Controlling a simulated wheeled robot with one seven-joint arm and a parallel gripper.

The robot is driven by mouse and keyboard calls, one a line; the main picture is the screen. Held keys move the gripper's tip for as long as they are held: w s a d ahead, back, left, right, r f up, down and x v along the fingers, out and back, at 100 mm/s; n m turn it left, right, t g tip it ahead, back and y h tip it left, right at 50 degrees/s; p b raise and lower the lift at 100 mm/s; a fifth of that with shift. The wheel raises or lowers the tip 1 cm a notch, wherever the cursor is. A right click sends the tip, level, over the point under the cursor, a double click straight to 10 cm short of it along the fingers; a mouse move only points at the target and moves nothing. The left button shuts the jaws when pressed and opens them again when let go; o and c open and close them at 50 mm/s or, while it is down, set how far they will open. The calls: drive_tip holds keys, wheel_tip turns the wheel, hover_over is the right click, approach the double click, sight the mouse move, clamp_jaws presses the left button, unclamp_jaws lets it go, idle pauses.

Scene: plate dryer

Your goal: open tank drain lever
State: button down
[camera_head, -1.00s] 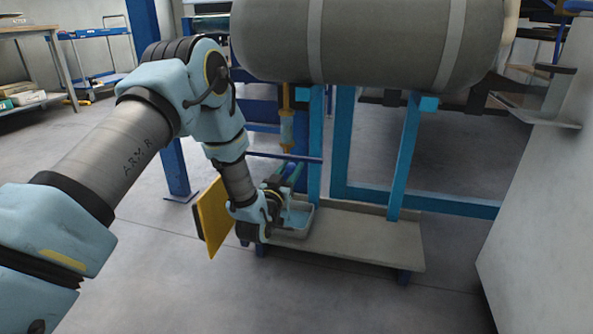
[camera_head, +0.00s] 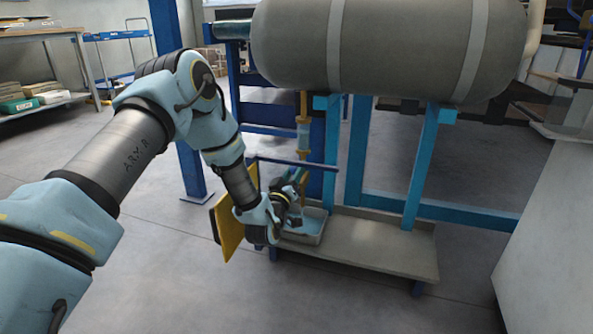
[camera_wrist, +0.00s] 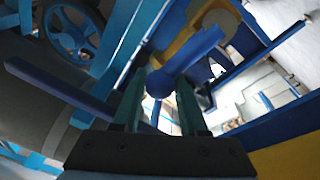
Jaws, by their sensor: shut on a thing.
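A grey tank (camera_head: 390,50) with light bands lies across the top of the head view. Below it hangs a yellow and pale blue drain pipe (camera_head: 303,135). A long blue bar (camera_head: 300,163) crosses just under the pipe. My gripper (camera_head: 297,184) is low beside the pipe, its fingers small and partly hidden there. In the wrist view my gripper (camera_wrist: 160,100) has its two dark green fingers on either side of the round end of a blue lever (camera_wrist: 160,86), shut on it.
A grey tray (camera_head: 305,228) with pale blue inside sits under the pipe on a low shelf (camera_head: 370,248). Blue frame posts (camera_head: 420,165) stand close on the right. A pale cabinet (camera_head: 550,230) is at far right. Floor at left is free.

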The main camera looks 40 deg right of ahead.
drive_tip(key=shift+s+f, duration=0.1)
drive_tip(key=shift+f, duration=0.1)
drive_tip(key=c, duration=0.8)
unclamp_jaws()
drive_tip(key=o, duration=0.4)
drive_tip(key=shift+r, duration=0.1)
drive_tip(key=shift+c, duration=0.2)
drive_tip(key=shift+a, duration=0.1)
drive_tip(key=p+v, duration=0.3)
drive_tip(key=v, duration=0.7)
drive_tip(key=shift+a, duration=0.3)
drive_tip(key=shift+s, duration=0.1)
